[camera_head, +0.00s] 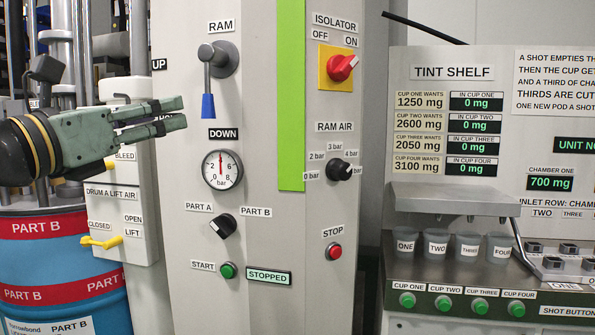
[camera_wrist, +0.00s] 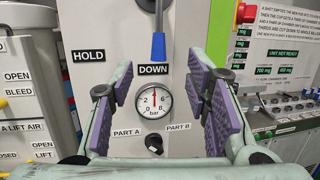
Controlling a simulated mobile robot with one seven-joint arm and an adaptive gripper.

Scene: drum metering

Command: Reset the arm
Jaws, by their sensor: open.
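My gripper (camera_head: 183,113) is open and empty at the left of the head view, in front of the panel by the bleed valve and pointing right. In the wrist view its two purple-padded fingers (camera_wrist: 168,100) stand apart, with the pressure gauge (camera_wrist: 154,100) seen between them. The gauge also shows in the head view (camera_head: 222,169). The ram lever (camera_head: 208,85) has its blue handle hanging down, toward the DOWN label; in the wrist view the blue handle (camera_wrist: 158,46) is above the gauge. The fingers look clear of the lever.
A blue PART B drum (camera_head: 70,290) stands at lower left, with yellow valve handles (camera_head: 102,241) beside it. The panel carries a red isolator knob (camera_head: 342,67), a green start button (camera_head: 228,270) and a red stop button (camera_head: 334,251). Several cups (camera_head: 437,246) stand at right.

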